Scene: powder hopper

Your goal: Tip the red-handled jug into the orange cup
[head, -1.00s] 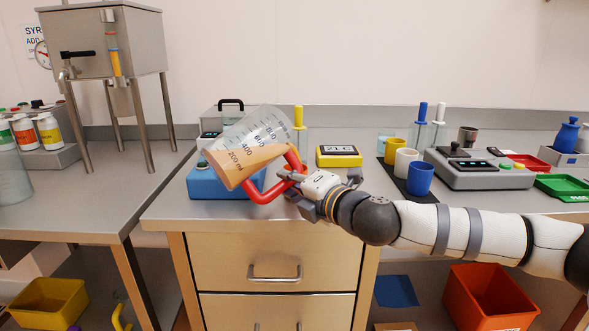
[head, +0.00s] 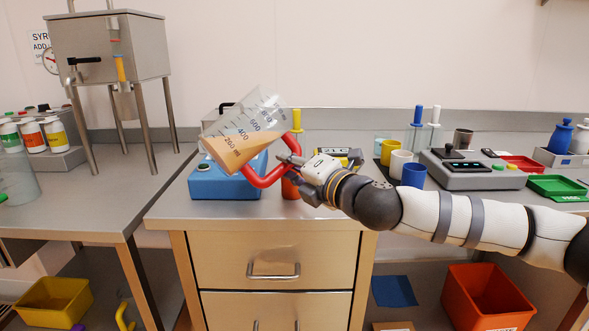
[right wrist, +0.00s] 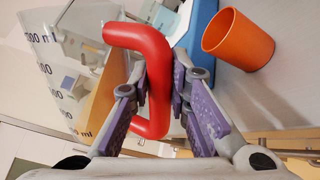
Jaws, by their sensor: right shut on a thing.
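The clear jug (head: 243,133) with the red handle (head: 262,175) is held in the air above the drawer-unit top, tilted, with its mouth toward the upper right. Orange contents (head: 238,148) lie along its lower side. My right gripper (head: 292,168) is shut on the red handle (right wrist: 140,42). The orange cup (head: 290,189) stands on the counter just below the gripper, mostly hidden by it and the handle. In the right wrist view the cup (right wrist: 238,40) shows empty-handed space around it, apart from the jug (right wrist: 72,80). My left gripper is out of view.
A blue device (head: 222,186) stands behind and below the jug. A yellow display box (head: 352,156) is partly hidden behind my right gripper. Blue, white and yellow cups stand to the right, beside a grey device (head: 470,172). The front of the drawer-unit top is clear.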

